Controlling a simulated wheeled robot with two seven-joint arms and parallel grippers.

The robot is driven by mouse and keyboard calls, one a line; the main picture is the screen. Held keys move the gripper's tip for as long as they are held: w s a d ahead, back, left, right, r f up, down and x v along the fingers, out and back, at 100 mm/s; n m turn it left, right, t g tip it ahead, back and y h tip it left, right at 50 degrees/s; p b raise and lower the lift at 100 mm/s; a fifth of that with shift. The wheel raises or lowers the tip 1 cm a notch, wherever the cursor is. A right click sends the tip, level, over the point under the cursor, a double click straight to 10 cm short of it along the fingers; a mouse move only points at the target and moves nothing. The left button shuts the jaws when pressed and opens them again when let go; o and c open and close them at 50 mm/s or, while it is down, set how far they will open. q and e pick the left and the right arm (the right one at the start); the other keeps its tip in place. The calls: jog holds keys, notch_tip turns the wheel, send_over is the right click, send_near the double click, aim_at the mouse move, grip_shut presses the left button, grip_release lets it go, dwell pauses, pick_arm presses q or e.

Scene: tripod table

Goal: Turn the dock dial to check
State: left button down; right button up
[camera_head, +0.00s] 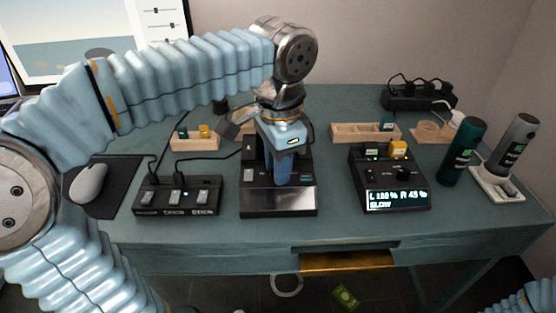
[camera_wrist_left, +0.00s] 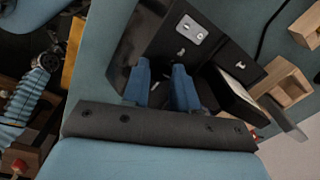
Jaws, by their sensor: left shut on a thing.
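The black dock (camera_head: 250,205) stands in the middle of the table, with a small light key on its left and small labels on its top. My left gripper (camera_head: 283,180) points down over the dock, its blue fingers closed on the dock dial. The fingers hide the dial, so its setting cannot be read. In the left wrist view the two blue fingers (camera_wrist_left: 160,88) reach down to the black dock (camera_wrist_left: 150,35), with a metal plate on it. My right gripper is out of view.
A switch box (camera_head: 180,197) stands left of the dock. A charger with a lit display (camera_head: 397,199) stands right of it. Wooden trays (camera_head: 355,133) are behind; a teal bottle (camera_head: 463,150) and a grey bottle (camera_head: 512,147) stand at right. A mouse (camera_head: 88,184) lies at left.

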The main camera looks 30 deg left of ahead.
pick_arm(q)
jog(key=m, duration=0.6)
jog(key=shift+m, duration=0.3)
jog(key=m, duration=0.6)
jog(key=shift+a+h, duration=0.1)
jog(key=shift+h, duration=0.2)
jog(key=c, duration=0.9)
grip_release()
jog(key=shift+r, duration=0.1)
jog(key=r, duration=1.3)
jog(key=shift+s+r, duration=0.35)
